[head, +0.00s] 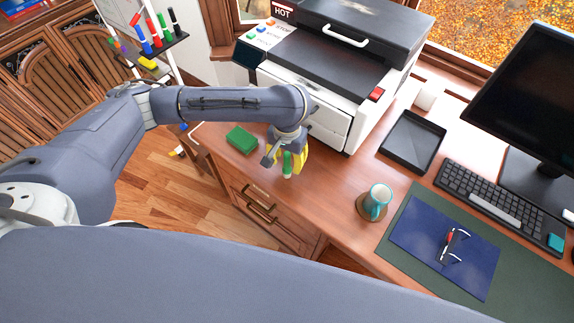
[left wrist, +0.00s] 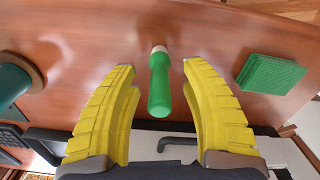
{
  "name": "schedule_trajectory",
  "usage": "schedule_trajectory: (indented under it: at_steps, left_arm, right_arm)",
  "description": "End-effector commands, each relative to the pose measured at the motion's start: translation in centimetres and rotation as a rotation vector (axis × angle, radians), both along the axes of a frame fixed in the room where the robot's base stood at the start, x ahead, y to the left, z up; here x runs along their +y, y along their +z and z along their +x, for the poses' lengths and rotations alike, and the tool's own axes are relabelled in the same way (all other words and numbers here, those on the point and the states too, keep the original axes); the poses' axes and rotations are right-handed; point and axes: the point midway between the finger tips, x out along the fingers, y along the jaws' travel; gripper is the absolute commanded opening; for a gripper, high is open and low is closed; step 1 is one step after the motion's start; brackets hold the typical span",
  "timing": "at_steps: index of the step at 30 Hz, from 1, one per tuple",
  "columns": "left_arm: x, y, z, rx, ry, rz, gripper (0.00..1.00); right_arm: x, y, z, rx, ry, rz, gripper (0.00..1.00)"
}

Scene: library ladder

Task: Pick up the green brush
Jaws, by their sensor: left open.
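The green brush (head: 287,164) has a green handle and a pale tip, and is at the desk's left part, below the printer in the head view. In the left wrist view the brush (left wrist: 160,85) shows between my two yellow fingers, with a gap on each side. My left gripper (head: 290,170) is open and low over the desk; its fingers partly cover the brush in the head view. I cannot tell whether the brush touches the desk. My right gripper is not in view.
A green block (head: 242,139) lies left of the left gripper. The printer (head: 318,112) stands close behind. A teal mug (head: 377,200) is to the right on a coaster. Beyond are a black tray (head: 412,142), keyboard (head: 490,195) and blue folder (head: 420,235). The desk's front edge is near.

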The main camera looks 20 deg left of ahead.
Motion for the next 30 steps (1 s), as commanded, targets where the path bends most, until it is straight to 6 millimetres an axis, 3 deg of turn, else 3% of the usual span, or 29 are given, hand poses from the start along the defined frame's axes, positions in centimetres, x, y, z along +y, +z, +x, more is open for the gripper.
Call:
schedule_trajectory:
  at_steps: [2, 12, 30]
  left_arm:
    - [-0.01, 0.01, -0.01, 0.000, 0.000, 0.000, 0.39]
    - [-0.02, 0.01, -0.02, 0.001, 0.000, 0.000, 0.00]
    - [-0.02, 0.05, 0.00, 0.000, 0.000, 0.000, 0.00]
  right_arm:
    - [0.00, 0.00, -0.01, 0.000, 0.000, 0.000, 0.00]
    - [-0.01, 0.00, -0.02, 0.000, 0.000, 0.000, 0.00]
    - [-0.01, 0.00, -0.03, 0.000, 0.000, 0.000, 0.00]
